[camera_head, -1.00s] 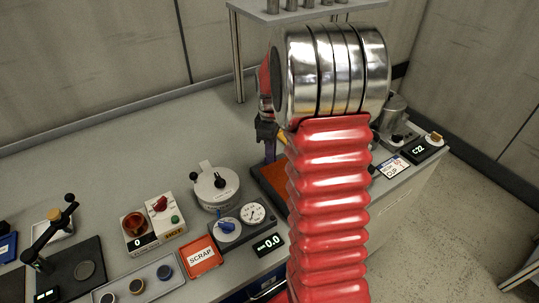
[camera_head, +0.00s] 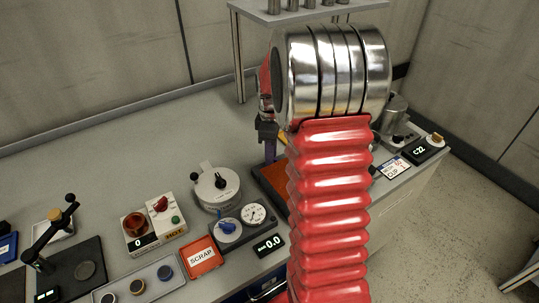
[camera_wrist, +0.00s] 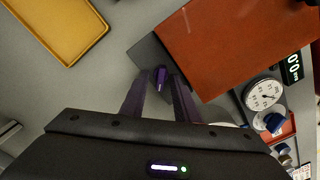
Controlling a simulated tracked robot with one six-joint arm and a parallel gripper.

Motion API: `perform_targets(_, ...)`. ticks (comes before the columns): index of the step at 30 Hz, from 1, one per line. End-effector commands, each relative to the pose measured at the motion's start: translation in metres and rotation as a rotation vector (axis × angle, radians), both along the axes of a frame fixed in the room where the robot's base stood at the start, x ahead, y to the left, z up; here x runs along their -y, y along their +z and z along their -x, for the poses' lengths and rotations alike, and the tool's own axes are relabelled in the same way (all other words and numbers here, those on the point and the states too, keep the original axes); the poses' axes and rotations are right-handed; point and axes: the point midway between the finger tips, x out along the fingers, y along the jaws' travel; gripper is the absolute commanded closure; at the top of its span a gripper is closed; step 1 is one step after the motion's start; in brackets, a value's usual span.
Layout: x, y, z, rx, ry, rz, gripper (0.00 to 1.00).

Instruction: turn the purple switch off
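A small purple switch (camera_wrist: 161,73) with a pale mark shows in the wrist view, beside the corner of an orange-brown panel. The fingertips of my gripper (camera_wrist: 160,80) are on either side of it, with a gap visible between the switch and each finger. My gripper looks open; I cannot tell how far above the switch the tips are. In the head view my gripper (camera_head: 269,146) is pointed down at the back left edge of the panel, partly hidden by my arm. The switch cannot be made out there.
The orange-brown panel (camera_wrist: 235,40) is close by on the right. A yellow tray (camera_wrist: 60,28) lies at upper left in the wrist view. A gauge (camera_head: 253,214), a blue knob (camera_head: 228,227) and a round white dial unit (camera_head: 217,186) stand left of my arm. The bench behind is clear.

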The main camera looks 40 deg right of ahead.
Motion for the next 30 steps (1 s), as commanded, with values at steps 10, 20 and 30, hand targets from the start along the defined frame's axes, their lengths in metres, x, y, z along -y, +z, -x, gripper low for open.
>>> perform_targets(10, 0.001, 0.006, 0.001, -0.001, -0.001, 0.001, 0.72)
perform_targets(20, 0.001, 0.054, 0.0, 0.001, -0.001, 0.001, 0.72)
perform_targets(30, 0.0, 0.113, 0.0, 0.001, 0.0, 0.001, 0.72)
